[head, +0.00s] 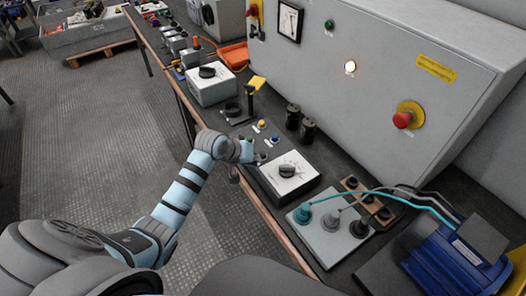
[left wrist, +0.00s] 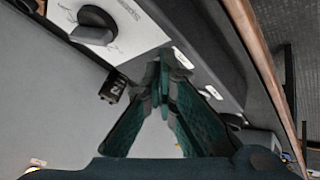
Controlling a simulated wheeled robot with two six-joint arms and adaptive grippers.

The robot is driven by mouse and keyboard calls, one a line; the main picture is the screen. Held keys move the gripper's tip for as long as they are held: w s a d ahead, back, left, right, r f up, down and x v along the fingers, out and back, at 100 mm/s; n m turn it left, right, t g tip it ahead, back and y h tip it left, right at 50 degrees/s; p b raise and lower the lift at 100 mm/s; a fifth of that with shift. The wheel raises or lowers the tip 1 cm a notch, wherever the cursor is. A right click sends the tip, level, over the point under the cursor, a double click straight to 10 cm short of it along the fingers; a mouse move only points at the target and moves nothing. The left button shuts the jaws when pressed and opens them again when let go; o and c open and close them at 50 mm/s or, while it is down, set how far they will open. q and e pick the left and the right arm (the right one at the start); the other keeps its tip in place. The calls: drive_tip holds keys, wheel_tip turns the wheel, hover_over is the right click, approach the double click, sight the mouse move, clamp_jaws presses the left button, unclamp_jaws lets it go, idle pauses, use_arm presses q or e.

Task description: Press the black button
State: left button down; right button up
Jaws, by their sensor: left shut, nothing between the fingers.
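My left gripper (head: 255,157) is shut and empty, with its fingertips low over the row of small buttons beside the white dial box. In the left wrist view the closed fingertips (left wrist: 163,72) are beside a small white label on the dark front edge. I cannot clearly make out the black button; the fingers seem to cover that part of the row. A yellow button (head: 261,124) and a blue button (head: 275,138) show just beyond the gripper. Contact between fingertips and panel cannot be told. My right gripper is not in view.
The white dial box (head: 298,184) with a black knob is right of the gripper. Two black cylinders (head: 294,117) stand behind. A grey cabinet (head: 374,70) with a red emergency knob (head: 402,120) backs the bench. A plate with cabled terminals (head: 328,238) is nearer. Open floor lies left.

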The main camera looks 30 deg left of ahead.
use_arm(q)
drive_tip(key=w+a+r+n+t+h, duration=0.1)
drive_tip(key=w+r, duration=0.5)
drive_tip(key=r, duration=0.3)
drive_tip(key=shift+r, duration=0.4)
drive_tip(key=shift+w, duration=0.1)
drive_tip(key=b, duration=0.9)
hover_over(263, 155)
drive_tip(key=a, duration=0.1)
drive_tip(key=f, duration=0.7)
drive_tip(key=shift+w+a+f, duration=0.2)
drive_tip(key=shift+w+f, duration=0.2)
drive_tip(key=shift+f, duration=0.6)
drive_tip(key=shift+f, duration=0.1)
drive_tip(key=shift+f, duration=0.25)
